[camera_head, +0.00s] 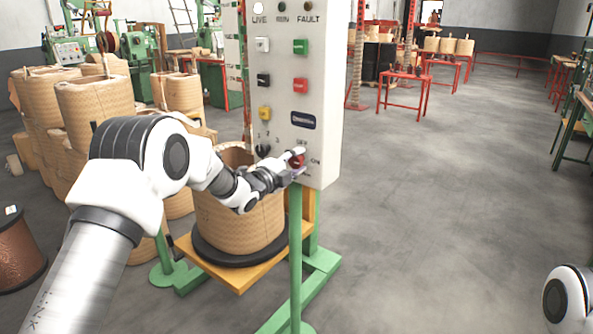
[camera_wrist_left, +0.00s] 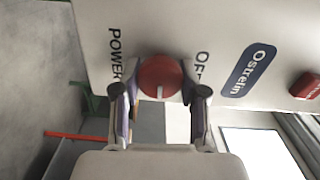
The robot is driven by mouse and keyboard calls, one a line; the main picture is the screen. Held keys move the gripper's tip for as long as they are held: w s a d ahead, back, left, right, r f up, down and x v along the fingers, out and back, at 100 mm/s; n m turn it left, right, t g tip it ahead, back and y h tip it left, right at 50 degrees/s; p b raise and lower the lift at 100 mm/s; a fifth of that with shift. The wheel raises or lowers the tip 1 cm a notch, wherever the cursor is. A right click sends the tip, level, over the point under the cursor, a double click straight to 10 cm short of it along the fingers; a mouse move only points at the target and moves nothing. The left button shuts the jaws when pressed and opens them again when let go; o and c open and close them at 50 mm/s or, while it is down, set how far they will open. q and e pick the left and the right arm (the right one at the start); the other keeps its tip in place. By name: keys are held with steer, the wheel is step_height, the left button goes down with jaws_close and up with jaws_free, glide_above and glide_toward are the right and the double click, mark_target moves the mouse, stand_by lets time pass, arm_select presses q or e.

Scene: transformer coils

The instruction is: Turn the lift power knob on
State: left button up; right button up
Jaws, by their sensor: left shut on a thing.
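The red power knob (camera_head: 297,161) sits low on the grey control panel (camera_head: 322,140), with the ON label to its right in the head view. In the left wrist view the knob (camera_wrist_left: 160,76) is round, with a short white mark on its lower half pointing down in the picture. The POWER label (camera_wrist_left: 115,55) is left of it and the OFF label (camera_wrist_left: 201,65) right, partly hidden. My left gripper (camera_head: 292,168) is shut on the knob, one finger on each side. The ON label is not visible in the wrist view. My right gripper is out of view.
Other panel buttons and a black selector (camera_head: 263,150) are above and left of the knob. A large coil (camera_head: 240,215) stands on a wooden platform below my left arm. The green stand (camera_head: 296,250) holds the panel.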

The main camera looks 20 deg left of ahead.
arm_select(q)
steer(key=shift+m+b, duration=0.4)
steer(key=shift+m, duration=0.3)
steer(key=o, duration=1.1)
steer(key=v, duration=1.2)
